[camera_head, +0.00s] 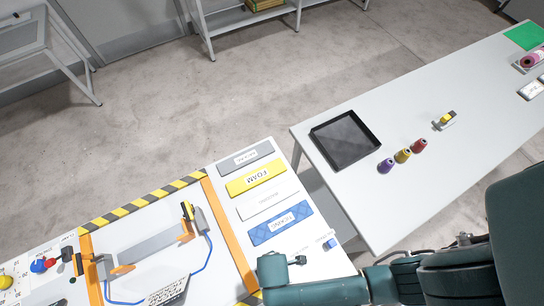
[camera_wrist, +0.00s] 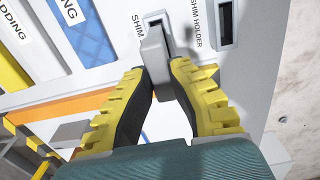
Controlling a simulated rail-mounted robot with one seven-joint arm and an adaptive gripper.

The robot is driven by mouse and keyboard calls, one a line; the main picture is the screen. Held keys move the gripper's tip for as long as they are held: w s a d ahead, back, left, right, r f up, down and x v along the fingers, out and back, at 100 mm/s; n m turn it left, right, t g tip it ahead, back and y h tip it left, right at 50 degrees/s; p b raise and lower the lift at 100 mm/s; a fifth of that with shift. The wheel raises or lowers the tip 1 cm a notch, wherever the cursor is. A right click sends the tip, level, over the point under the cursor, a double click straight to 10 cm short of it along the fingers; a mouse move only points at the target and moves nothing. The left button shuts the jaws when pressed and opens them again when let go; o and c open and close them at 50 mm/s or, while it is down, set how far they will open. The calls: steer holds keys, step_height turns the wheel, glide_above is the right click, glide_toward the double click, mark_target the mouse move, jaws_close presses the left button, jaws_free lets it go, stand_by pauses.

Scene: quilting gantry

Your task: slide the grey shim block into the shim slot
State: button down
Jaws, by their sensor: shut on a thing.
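The grey shim block (camera_wrist: 158,58) is held between the two yellow-ribbed fingers of my gripper (camera_wrist: 160,75) in the wrist view. My gripper is shut on it. The block's far end is at the dark slot (camera_wrist: 155,21) beside the SHIM label and covers the slot's near part. I cannot tell whether its tip is inside the slot or just above it. A second dark slot, the shim holder (camera_wrist: 227,32), lies to the right and looks empty. In the head view my arm hides the fingers and the block.
A striped-edged work area (camera_head: 150,202) with an orange bar (camera_head: 229,240) lies left of the slot panel. Labelled foam and wadding strips (camera_head: 256,180) lie beyond it. A separate white table (camera_head: 440,110) holds a black tray (camera_head: 344,140) and several thread cones (camera_head: 402,156).

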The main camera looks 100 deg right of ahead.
steer(key=shift+f, duration=0.6)
steer(key=shift+p, duration=0.9)
stand_by(1.0)
steer(key=shift+f+b, duration=1.7)
steer(key=shift+f, duration=0.85)
steer(key=c, duration=1.1)
jaws_free()
steer(key=shift+c, duration=0.2)
steer(key=shift+r, duration=0.1)
step_height(320, 180, up, 12)
steer(key=shift+a, duration=0.1)
